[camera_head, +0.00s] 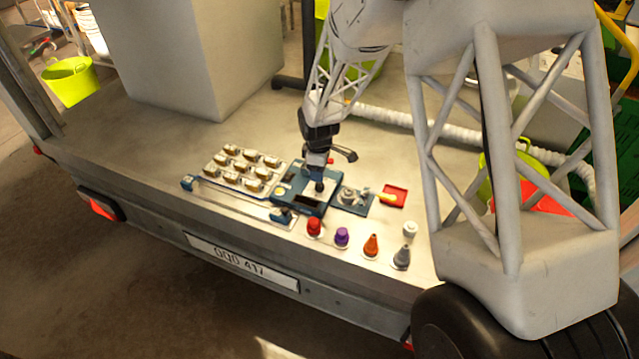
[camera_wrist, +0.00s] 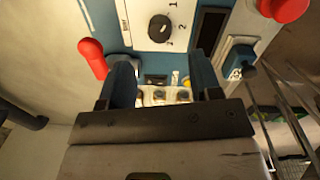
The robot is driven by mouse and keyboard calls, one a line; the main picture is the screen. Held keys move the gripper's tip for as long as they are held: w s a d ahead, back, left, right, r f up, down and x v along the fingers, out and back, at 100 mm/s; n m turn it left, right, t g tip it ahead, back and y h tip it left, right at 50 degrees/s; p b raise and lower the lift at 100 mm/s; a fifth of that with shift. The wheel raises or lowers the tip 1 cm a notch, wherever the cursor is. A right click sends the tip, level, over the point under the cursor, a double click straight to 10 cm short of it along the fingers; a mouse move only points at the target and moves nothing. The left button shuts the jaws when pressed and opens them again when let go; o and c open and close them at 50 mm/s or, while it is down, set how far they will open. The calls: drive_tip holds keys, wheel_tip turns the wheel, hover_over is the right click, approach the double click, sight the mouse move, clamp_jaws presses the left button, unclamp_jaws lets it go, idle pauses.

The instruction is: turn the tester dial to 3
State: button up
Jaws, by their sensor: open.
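The tester is a blue box (camera_head: 291,192) on the trailer bed, with a white face plate. In the wrist view its dial is a round black knob (camera_wrist: 160,28) on the white plate (camera_wrist: 138,12), with small numerals beside it. I cannot tell which numeral the knob points at. My gripper (camera_wrist: 162,66) is open, with its two dark blue fingers apart and nothing visible held between them. The dial lies beyond the fingertips, apart from them in the picture. In the head view my gripper (camera_head: 319,186) is over the tester and hides part of its face, including the dial.
A tray of several white-and-brown pieces (camera_head: 243,170) lies left of the tester. Red (camera_head: 314,227), purple (camera_head: 342,237), orange (camera_head: 371,245) and grey (camera_head: 402,257) pieces stand along the front. A red tray (camera_head: 395,195) lies right. A red-tipped lever (camera_wrist: 92,58) stands close to my left finger.

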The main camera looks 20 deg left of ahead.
sight(319, 185)
drive_tip(key=shift+w+f, duration=0.2)
drive_tip(key=shift+f, duration=3.3)
drive_tip(key=c, duration=0.9)
drive_tip(key=shift+c, duration=0.2)
